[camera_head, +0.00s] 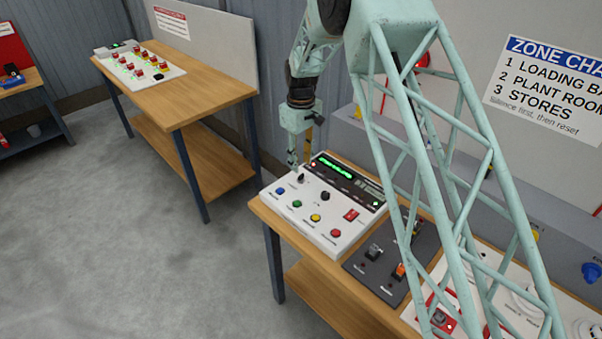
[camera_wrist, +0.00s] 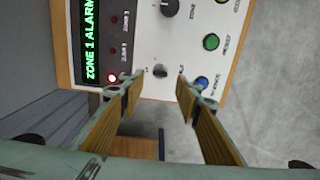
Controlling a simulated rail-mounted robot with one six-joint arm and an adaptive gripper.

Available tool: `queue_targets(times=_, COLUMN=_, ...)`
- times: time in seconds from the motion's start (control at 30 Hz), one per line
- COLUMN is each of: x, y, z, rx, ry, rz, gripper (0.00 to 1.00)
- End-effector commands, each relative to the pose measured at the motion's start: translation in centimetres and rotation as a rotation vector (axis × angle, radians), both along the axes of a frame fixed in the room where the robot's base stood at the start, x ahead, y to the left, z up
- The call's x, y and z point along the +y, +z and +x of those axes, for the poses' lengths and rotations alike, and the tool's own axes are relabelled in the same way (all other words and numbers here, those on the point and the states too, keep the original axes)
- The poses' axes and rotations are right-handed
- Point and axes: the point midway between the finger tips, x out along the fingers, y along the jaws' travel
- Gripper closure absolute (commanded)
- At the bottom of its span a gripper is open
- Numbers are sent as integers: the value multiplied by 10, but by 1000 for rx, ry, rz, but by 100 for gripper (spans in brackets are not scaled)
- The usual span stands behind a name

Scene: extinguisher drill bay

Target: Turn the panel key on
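The white alarm panel (camera_head: 329,217) stands on the wooden bench, with a green display reading "ZONE 1 ALARM" in the wrist view (camera_wrist: 90,40). A small dark panel key (camera_head: 301,178) sits at its left end; it also shows in the wrist view (camera_wrist: 160,70) with small labels on either side that I cannot read surely. My gripper (camera_head: 300,158) points down just above this end. In the wrist view my gripper (camera_wrist: 163,82) is open, one finger on each side of the key, with gaps on both sides. I cannot tell whether the fingertips are level with it.
A black knob (camera_wrist: 170,7), a green button (camera_wrist: 211,42) and a blue button (camera_wrist: 201,82) lie close to the key. A lit red lamp (camera_wrist: 112,77) is by the left finger. A dark switch box (camera_head: 384,262) stands right of the panel. A second bench (camera_head: 185,90) is behind.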

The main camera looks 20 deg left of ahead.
Motion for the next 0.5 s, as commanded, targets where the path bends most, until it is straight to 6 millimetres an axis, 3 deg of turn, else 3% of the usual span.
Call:
queue_targets(times=0.3, x=-1, y=-40, z=-1, rx=2, ry=0, rz=-1, gripper=69)
queue_targets(times=0.5, x=0, y=-54, z=0, rx=0, ry=0, rz=0, gripper=69)
